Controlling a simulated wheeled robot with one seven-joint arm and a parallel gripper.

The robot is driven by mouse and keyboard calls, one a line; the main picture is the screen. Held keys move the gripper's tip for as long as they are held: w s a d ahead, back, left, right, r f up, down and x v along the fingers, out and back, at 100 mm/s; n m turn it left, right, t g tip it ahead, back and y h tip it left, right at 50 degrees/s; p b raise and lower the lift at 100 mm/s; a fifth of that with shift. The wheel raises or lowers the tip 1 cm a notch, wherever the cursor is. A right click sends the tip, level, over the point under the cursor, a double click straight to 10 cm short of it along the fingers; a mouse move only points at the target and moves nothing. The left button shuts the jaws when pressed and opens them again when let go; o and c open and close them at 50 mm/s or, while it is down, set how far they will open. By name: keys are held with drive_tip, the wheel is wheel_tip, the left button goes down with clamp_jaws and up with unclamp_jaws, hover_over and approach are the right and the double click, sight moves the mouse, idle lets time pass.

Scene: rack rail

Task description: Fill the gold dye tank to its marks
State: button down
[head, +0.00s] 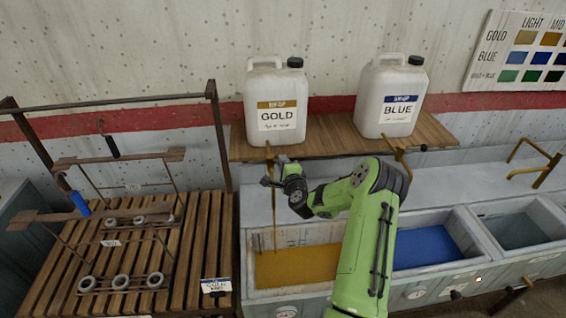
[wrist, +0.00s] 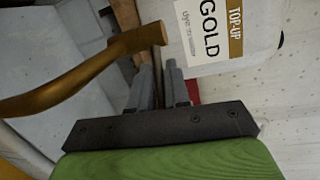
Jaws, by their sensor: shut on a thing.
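The gold jug (head: 277,112), white with a GOLD label, stands on the wooden shelf and also shows in the wrist view (wrist: 235,30). Its brass tap (head: 269,153) points down over the gold dye tank (head: 250,294). A thin gold stream (head: 274,215) runs from the tap into the gold dye (head: 295,264). My gripper (head: 268,182) is beside the tap, just below the shelf. In the wrist view its fingers (wrist: 158,72) are close together beside the brass spout (wrist: 90,75). They are shut on the tap handle, which is mostly hidden. The tank's marks cannot be made out.
The blue jug (head: 391,98) stands right on the shelf (head: 335,137), its tap (head: 400,158) above the blue tank (head: 428,248). My arm crosses in front of the tanks. A slatted rack (head: 190,250) with metal frames and rings is at left.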

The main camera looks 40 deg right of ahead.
drive_tip(key=shift+d+f, duration=0.1)
drive_tip(key=c, duration=1.2)
unclamp_jaws()
drive_tip(key=shift+s, duration=0.1)
drive_tip(key=shift+s, duration=0.15)
drive_tip(key=b+v, duration=0.8)
drive_tip(key=v, duration=0.7)
drive_tip(key=shift+s+a, duration=0.15)
drive_tip(key=shift+a, duration=0.1)
